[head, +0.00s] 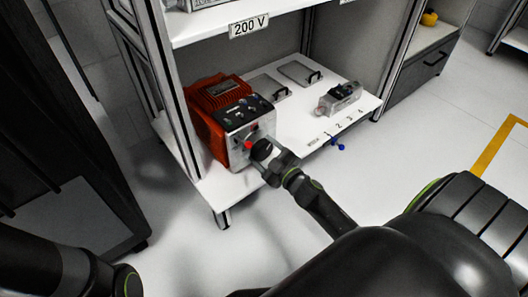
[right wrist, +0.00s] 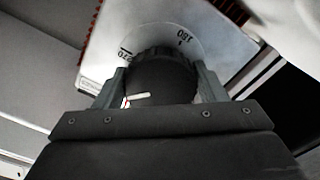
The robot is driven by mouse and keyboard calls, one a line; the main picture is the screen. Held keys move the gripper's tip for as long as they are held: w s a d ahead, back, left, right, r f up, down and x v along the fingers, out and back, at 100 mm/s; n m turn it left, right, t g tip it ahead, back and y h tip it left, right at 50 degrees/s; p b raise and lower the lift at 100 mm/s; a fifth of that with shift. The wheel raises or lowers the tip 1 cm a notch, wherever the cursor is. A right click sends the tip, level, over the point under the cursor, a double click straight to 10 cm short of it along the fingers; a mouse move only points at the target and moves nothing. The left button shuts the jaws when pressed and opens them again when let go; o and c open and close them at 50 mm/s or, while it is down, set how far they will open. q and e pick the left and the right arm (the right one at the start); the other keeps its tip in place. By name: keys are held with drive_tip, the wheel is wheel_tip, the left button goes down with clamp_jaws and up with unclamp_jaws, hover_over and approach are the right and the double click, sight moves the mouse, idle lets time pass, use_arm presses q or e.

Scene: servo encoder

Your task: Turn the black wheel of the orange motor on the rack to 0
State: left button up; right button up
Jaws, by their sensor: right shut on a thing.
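The orange motor (head: 217,106) stands on the lower white shelf of the rack, its pale front plate facing me. The black wheel (head: 261,150) sits on that plate. In the right wrist view the black wheel (right wrist: 160,82) is between the fingers of my right gripper (right wrist: 162,88), which is shut on it. A white mark shows on the wheel. The dial (right wrist: 185,45) behind it shows 180 at upper right and 270 at left; the 0 is hidden. My right gripper also shows in the head view (head: 268,165). My left gripper is out of view; only part of that arm shows at lower left.
A small clear-and-black device (head: 340,97) and flat plates with handles (head: 299,73) lie on the same shelf. A blue item (head: 338,143) is at the shelf's front edge. A rack post (head: 180,110) stands close left of the motor. The floor in front is clear.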

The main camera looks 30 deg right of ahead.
drive_tip(key=n, duration=0.4)
drive_tip(key=shift+n, duration=0.3)
drive_tip(key=shift+d+r+n+b, duration=0.15)
drive_tip(key=shift+n+b, duration=0.15)
drive_tip(key=shift+n, duration=1.6)
drive_tip(key=o, duration=1)
